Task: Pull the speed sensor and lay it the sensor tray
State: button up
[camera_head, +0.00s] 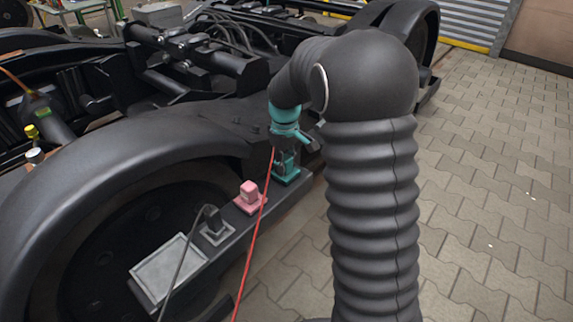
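My gripper (284,146), below a teal wrist, points down at the right end of a dark ledge. It is right at a teal part on a teal base (288,176). The fingers are small and partly hidden, so I cannot tell whether they grip it. A pink block on a pink base (250,197) and a dark block on a grey base (214,228) stand left along the ledge. I cannot tell which of these is the speed sensor. A shallow, light grey tray (139,285), seemingly empty, lies at the ledge's left end.
A red cable (257,226) runs down from beside the gripper; a dark cable (184,256) runs from the dark block past the tray. The black bogie frame (130,150) and wheel rise behind the ledge. Paved floor (480,190) at right is clear.

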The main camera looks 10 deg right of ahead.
aim_at(285, 157)
grip_shut()
jog(key=shift+r, duration=0.15)
jog(key=shift+r+p, duration=2.25)
jog(key=shift+r, duration=0.6)
